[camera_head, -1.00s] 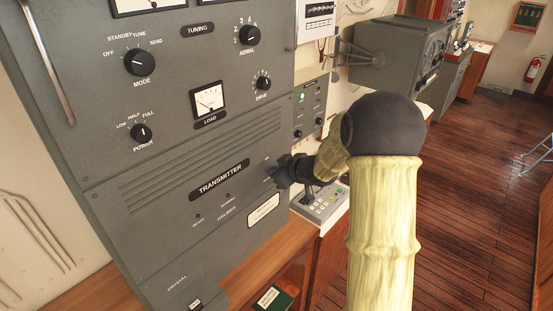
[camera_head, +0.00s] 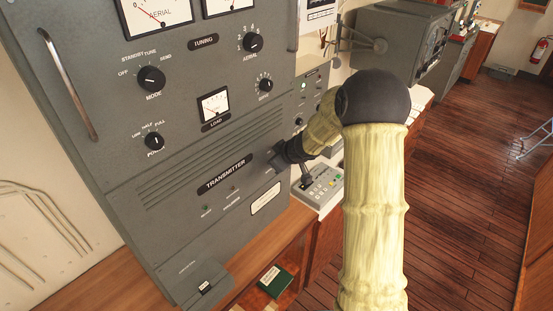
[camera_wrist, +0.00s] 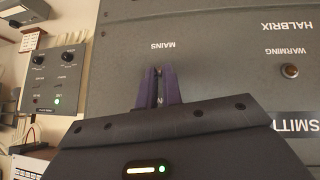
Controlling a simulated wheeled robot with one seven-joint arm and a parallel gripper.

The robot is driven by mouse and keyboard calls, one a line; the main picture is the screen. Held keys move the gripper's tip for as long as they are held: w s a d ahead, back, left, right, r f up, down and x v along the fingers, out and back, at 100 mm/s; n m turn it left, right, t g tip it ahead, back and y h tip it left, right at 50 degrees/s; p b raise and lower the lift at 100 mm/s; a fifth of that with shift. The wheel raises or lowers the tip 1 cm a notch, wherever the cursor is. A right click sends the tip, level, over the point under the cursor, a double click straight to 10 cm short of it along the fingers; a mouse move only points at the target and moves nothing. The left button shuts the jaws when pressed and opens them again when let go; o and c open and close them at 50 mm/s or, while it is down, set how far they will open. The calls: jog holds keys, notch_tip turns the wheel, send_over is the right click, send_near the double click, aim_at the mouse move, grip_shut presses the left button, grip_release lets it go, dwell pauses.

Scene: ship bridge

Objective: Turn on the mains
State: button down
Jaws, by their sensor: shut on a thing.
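The mains switch (camera_wrist: 158,72) is a small part on the grey transmitter panel (camera_head: 165,185), below the upside-down word MAINS in the wrist view. My gripper (camera_wrist: 160,73) is shut on it, with one dark purple fingertip on each side. Part of a label, ending in N, shows between the fingers. The fingers hide most of the switch, so its position cannot be told. In the head view my gripper (camera_head: 275,157) is at the panel's right edge, right of the TRANSMITTER label; my arm and wrist hide the switch there.
The WARMING lamp (camera_wrist: 289,70) looks dull amber. A small grey box (camera_wrist: 54,80) with knobs and a lit green lamp is beside the panel. A green book (camera_head: 275,281) lies low.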

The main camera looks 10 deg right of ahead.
dwell(0.3)
jog(key=c, duration=1.6)
grip_release()
jog(key=shift+o, duration=0.2)
jog(key=v, duration=1.7)
jog(key=shift+r, duration=0.2)
